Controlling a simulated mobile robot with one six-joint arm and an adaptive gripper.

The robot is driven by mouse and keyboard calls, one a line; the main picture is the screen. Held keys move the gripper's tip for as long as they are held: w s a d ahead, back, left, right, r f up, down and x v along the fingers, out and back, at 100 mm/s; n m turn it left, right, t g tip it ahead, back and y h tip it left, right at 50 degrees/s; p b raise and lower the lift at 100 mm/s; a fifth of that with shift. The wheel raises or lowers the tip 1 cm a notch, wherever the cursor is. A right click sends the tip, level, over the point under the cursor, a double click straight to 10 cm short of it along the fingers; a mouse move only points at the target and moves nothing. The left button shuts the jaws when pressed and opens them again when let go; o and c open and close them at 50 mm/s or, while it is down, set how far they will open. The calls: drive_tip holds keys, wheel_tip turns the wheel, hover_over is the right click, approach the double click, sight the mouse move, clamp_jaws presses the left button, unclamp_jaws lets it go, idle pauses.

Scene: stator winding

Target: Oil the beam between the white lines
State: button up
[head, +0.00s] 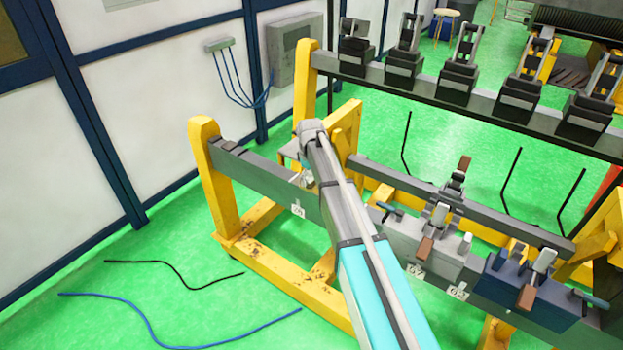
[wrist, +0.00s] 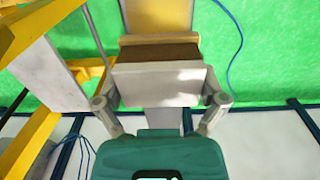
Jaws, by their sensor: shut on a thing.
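The dark grey beam (head: 250,172) lies across yellow trestles, running from the upper left toward the lower right. My arm crosses in front of its middle part. My gripper (head: 303,179) is at the beam's left part, small and partly hidden by my arm. In the wrist view, my gripper (wrist: 160,92) is shut on a pale grey block with a brown strip (wrist: 160,54), which looks like a wide brush. I cannot tell whether the brown strip touches the beam. A small white label (head: 298,209) is on the beam's near side. I cannot make out the white lines.
Grey and blue clamp blocks (head: 530,290) sit on the beam at right. A yellow post (head: 208,165) stands at the beam's left end. Several fixtures (head: 405,62) stand on the rear rail. Cables (head: 180,342) lie on the green floor (head: 150,270) at left.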

sight(295, 178)
drive_tip(key=shift+w+a, duration=0.1)
drive_tip(key=shift+w, duration=0.05)
drive_tip(key=shift+w+a, duration=0.95)
drive_tip(key=shift+a, duration=0.2)
drive_tip(key=shift+w+a, duration=1)
drive_tip(key=shift+a, duration=0.3)
drive_tip(key=shift+r, duration=0.1)
drive_tip(key=shift+r+p, duration=2.9)
drive_tip(key=shift+p, duration=0.1)
wheel_tip(295, 178, up, 3)
drive_tip(key=p, duration=0.3)
